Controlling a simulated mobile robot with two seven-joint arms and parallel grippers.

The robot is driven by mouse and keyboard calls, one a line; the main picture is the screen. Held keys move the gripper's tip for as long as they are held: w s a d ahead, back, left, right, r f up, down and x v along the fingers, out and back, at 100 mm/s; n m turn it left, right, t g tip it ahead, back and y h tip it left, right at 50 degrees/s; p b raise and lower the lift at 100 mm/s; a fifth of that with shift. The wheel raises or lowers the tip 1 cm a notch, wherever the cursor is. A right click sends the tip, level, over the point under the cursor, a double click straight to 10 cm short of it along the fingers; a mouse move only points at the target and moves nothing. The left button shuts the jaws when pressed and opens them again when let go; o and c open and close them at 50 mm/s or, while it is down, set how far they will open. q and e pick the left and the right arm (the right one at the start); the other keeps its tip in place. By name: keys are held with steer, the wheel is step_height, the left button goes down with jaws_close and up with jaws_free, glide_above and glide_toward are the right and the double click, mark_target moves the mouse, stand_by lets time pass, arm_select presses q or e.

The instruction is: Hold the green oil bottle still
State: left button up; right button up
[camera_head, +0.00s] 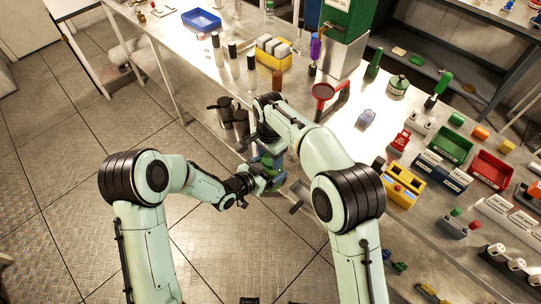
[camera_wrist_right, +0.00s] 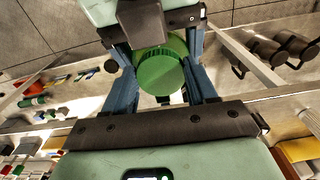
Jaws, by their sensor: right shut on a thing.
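The green oil bottle shows in the right wrist view as a round green cap or top (camera_wrist_right: 160,70) between the blue fingers of my right gripper (camera_wrist_right: 161,85). That gripper is shut on it. In the head view my right gripper (camera_head: 270,158) is low in front of the bench edge, and little of the bottle can be made out there. My left gripper (camera_head: 266,180) comes in from the left and meets the right one at the bottle. Its fingers overlap with the right gripper, so I cannot tell whether they are closed on the bottle.
The bench (camera_head: 345,135) runs diagonally behind the grippers. Dark canisters (camera_head: 232,118) are close left of the right arm. The floor at left is clear.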

steer(key=m, duration=0.5)
steer(key=shift+w+a, duration=0.1)
steer(key=m, duration=0.3)
steer(key=shift+w+m, duration=0.1)
steer(key=shift+m, duration=0.3)
steer(key=o, duration=1)
steer(key=shift+a, duration=0.1)
